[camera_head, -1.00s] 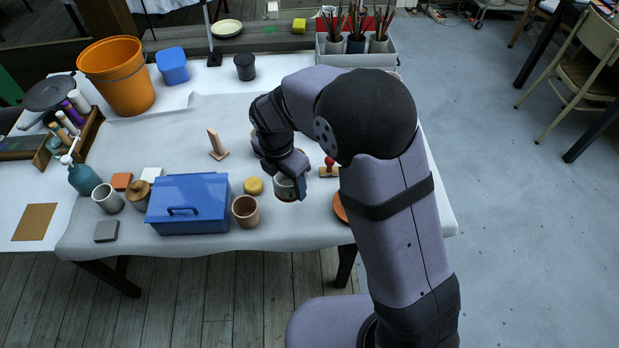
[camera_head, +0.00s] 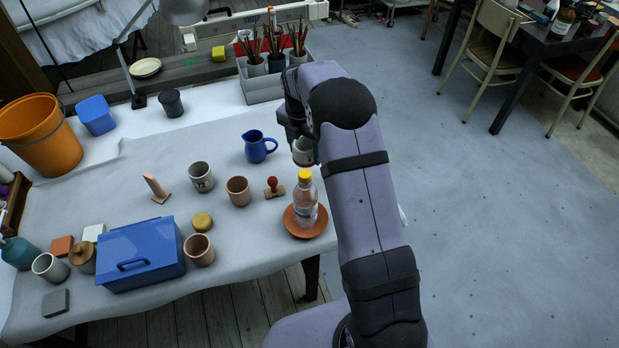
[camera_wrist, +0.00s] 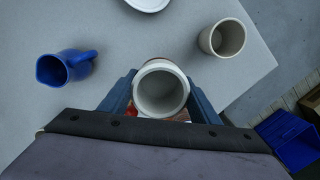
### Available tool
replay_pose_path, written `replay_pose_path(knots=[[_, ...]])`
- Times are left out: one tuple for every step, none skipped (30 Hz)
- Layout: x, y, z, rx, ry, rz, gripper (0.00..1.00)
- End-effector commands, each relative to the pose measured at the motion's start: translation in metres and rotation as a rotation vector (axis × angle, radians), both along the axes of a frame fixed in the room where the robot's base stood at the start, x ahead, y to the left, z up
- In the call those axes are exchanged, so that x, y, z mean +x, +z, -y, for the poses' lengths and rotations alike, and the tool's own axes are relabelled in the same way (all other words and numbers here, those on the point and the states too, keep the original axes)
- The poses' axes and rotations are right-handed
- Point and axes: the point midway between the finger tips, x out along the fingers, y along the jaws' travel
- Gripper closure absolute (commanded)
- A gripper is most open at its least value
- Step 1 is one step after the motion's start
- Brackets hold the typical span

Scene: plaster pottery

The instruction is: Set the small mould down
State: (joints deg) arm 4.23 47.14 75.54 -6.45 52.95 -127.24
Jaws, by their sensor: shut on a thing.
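The small mould (camera_head: 303,153) is a pale, round, hollow piece, held above the right part of the table behind the clear bottle. In the wrist view the mould (camera_wrist: 160,90) shows its open round mouth between two blue fingers. My gripper (camera_wrist: 160,92) is shut on it, one finger on each side. In the head view my arm covers part of the gripper and the mould. The exact gap between mould and table cannot be told.
A clear bottle (camera_head: 306,205) with a yellow cap stands on an orange saucer (camera_head: 290,222) near the front edge. A blue pitcher (camera_head: 256,147), several cups, a red-knobbed stamp (camera_head: 273,187) and a blue toolbox (camera_head: 140,257) stand further left. A brush caddy (camera_head: 262,88) stands behind.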

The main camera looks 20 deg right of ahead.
Motion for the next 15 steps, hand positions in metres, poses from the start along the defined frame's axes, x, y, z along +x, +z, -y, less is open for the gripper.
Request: replay_pose_path(knots=[[0.002, 0.001, 0.007, 0.000, -0.005, 0.002, 0.77], [0.002, 0.001, 0.009, 0.000, -0.005, 0.002, 0.77], [0.003, 0.001, 0.012, -0.001, -0.006, 0.003, 0.77], [0.003, 0.001, 0.013, -0.001, -0.006, 0.003, 0.77], [0.003, 0.001, 0.014, -0.001, -0.006, 0.003, 0.77], [0.003, 0.000, 0.014, -0.001, -0.006, 0.003, 0.77], [0.003, 0.000, 0.014, 0.000, -0.006, 0.002, 0.77], [0.003, -0.001, 0.014, 0.000, -0.006, 0.001, 0.77], [0.003, -0.004, 0.014, 0.000, -0.006, 0.000, 0.77], [0.003, -0.007, 0.014, 0.000, -0.006, -0.002, 0.77], [0.003, -0.010, 0.014, 0.000, -0.006, 0.000, 0.77], [0.002, -0.015, 0.014, 0.000, -0.005, -0.002, 0.77], [0.002, -0.020, 0.014, 0.000, -0.005, -0.003, 0.77], [0.002, -0.024, 0.014, -0.001, -0.005, -0.003, 0.77], [0.002, -0.030, 0.014, 0.000, -0.006, -0.004, 0.77]])
